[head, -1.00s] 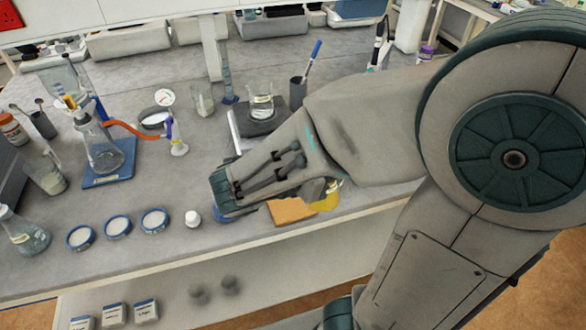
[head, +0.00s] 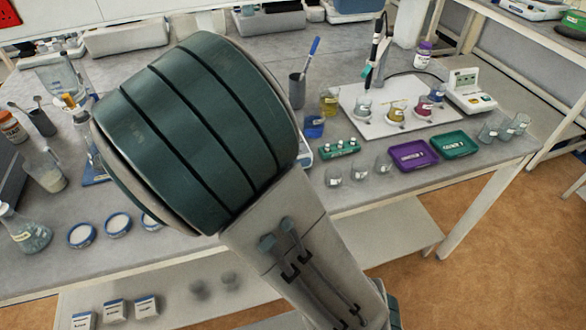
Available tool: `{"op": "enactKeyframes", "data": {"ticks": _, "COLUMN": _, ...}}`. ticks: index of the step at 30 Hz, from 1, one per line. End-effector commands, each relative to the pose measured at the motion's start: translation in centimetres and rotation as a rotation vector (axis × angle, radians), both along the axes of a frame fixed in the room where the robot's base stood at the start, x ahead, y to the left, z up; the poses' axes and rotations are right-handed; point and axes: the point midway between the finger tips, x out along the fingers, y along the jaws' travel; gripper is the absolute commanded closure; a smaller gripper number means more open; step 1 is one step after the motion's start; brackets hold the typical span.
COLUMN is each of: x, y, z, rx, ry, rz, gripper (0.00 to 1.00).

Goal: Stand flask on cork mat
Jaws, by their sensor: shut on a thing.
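My gripper is out of the picture, or hidden behind my own arm, which fills the middle of the head view. The cork mat is not visible; my arm covers the part of the bench where it lay. A conical flask (head: 25,234) with pale liquid stands upright at the bench's left front. Small flasks with grey (head: 363,106), yellow (head: 397,112) and pink (head: 423,107) contents stand on a white board (head: 362,128) at the right. I cannot tell which flask is the task's one, or see what my gripper holds.
Round white dishes (head: 117,225) line the left front edge. Yellow (head: 329,102) and blue (head: 314,127) beakers, a green rack (head: 339,148), small empty glasses (head: 360,172), and purple (head: 413,154) and green (head: 454,145) trays crowd the right. Bare bench (head: 400,191) shows along the right front edge.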

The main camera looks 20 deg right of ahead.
Motion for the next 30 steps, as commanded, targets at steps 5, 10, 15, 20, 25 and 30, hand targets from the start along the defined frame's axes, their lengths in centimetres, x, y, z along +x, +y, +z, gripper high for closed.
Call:
{"op": "enactKeyframes", "data": {"ticks": 5, "x": 0.2, "y": 0.0, "z": -1.0, "rx": -0.005, "ry": 0.002, "rz": 0.0, "gripper": 0.96}}
{"op": "enactKeyframes", "data": {"ticks": 10, "x": 0.2, "y": 0.0, "z": -3.0, "rx": -0.005, "ry": 0.001, "rz": 0.0, "gripper": 0.96}}
{"op": "enactKeyframes", "data": {"ticks": 15, "x": 0.1, "y": 0.0, "z": -4.0, "rx": -0.002, "ry": 0.0, "rz": -0.001, "gripper": 0.96}}
{"op": "enactKeyframes", "data": {"ticks": 20, "x": 0.1, "y": 0.0, "z": -4.1, "rx": -0.001, "ry": -0.001, "rz": -0.001, "gripper": 0.96}}
{"op": "enactKeyframes", "data": {"ticks": 25, "x": 0.1, "y": 0.0, "z": -4.2, "rx": -0.001, "ry": 0.0, "rz": -0.001, "gripper": 0.96}}
{"op": "enactKeyframes", "data": {"ticks": 30, "x": 0.1, "y": 0.0, "z": -4.4, "rx": 0.0, "ry": 0.0, "rz": 0.0, "gripper": 0.44}}
